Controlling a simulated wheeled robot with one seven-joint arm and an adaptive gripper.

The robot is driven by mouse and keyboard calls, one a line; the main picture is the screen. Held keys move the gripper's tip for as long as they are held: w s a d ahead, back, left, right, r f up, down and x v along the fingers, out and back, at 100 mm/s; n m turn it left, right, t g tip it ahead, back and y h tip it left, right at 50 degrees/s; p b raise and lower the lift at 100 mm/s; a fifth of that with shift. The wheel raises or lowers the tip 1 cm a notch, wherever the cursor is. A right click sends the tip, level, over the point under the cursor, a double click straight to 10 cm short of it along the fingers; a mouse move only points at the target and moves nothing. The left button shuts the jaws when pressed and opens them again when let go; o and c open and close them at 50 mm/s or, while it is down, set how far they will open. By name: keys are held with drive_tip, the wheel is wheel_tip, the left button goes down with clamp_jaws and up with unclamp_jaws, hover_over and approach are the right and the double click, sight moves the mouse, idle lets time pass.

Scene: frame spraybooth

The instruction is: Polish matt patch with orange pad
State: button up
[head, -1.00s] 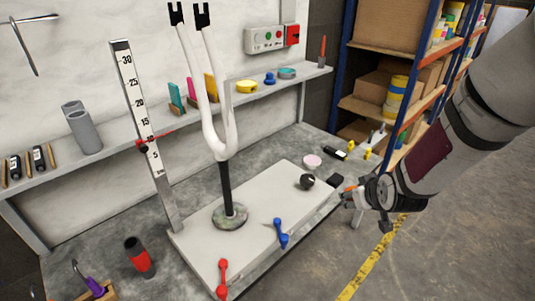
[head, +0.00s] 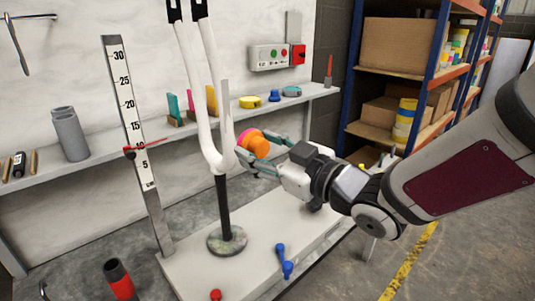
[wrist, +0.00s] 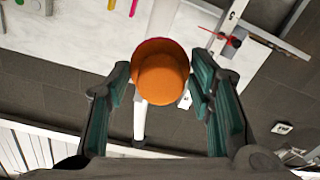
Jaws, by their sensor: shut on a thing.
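My gripper (head: 262,156) is shut on the orange pad (head: 256,149), which has a pinkish-purple part at its back. In the wrist view the orange pad (wrist: 161,75) sits between the two teal-lined fingers (wrist: 163,88). The pad is beside the white fork-shaped frame (head: 211,120), close to its right arm near the fork's bottom. I cannot tell whether it touches. The frame stands upright on a black post (head: 225,205) with a round base. A greyer area (head: 227,115) shows on the frame's right arm just above the pad; I cannot tell if it is the matt patch.
A ruler stand (head: 137,130) with a red pointer rises left of the frame. Blue (head: 284,262) and red (head: 216,295) handles are at the front of the white base plate (head: 185,270). A wall shelf (head: 105,148) with several small items runs behind. A storage rack (head: 400,85) stands right.

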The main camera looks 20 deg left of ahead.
drive_tip(key=shift+x, duration=2.6)
drive_tip(key=shift+b+x, duration=0.6)
drive_tip(key=shift+x, duration=0.3)
drive_tip(key=shift+w, duration=0.1)
drive_tip(key=shift+w+r+p, duration=0.1)
drive_tip(key=shift+r+p, duration=3.75)
drive_tip(key=shift+r, duration=1.85)
drive_tip(key=shift+f, duration=0.15)
wheel_tip(320, 180, down, 11)
drive_tip(key=b, duration=1.1)
drive_tip(key=shift+d, duration=0.2)
